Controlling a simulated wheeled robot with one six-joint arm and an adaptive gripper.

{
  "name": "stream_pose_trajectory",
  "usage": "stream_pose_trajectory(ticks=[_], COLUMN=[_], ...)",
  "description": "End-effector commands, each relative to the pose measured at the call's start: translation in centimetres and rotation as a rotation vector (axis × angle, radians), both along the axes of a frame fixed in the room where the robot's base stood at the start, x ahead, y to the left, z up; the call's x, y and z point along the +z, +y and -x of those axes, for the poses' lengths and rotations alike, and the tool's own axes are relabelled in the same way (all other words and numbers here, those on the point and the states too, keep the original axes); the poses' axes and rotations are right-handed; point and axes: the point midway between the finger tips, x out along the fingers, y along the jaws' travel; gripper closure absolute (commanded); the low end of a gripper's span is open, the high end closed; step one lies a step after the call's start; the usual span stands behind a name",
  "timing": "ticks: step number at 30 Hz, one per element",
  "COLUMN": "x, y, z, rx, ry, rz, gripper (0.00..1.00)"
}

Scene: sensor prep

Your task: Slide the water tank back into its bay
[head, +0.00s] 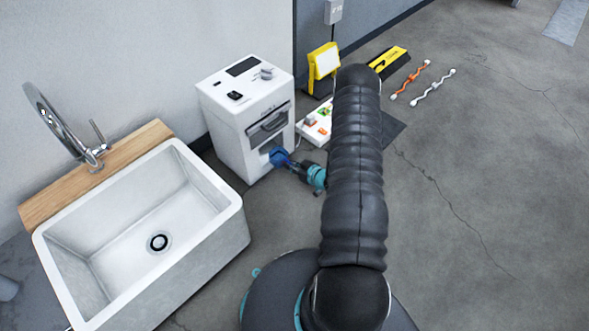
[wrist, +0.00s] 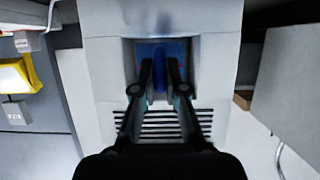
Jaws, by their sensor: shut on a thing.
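The white machine (head: 235,133) stands on the floor against the wall, beside the sink. Its bay is the low opening in its front. The blue water tank (head: 279,156) sits at that opening. In the wrist view the blue tank (wrist: 172,58) shows inside the recess of the bay (wrist: 128,62), behind my fingers. My gripper (wrist: 160,75) is shut on the tank's blue front part. How deep the tank sits cannot be told. In the head view my gripper (head: 290,163) reaches the machine's lower front from the right.
A white sink (head: 190,270) with a wooden back ledge (head: 60,190) stands to the left. Orange (head: 411,80) and white (head: 433,88) cables lie on open floor.

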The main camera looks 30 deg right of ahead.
Motion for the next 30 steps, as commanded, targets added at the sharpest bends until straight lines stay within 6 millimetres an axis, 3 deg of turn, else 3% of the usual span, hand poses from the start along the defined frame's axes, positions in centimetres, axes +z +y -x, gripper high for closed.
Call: stream_pose_trajectory(ticks=[30], x=[-0.3], y=[2.1], z=[-5.9], rx=[0.001], ry=[-0.002], rz=[0.0], gripper=[1.0])
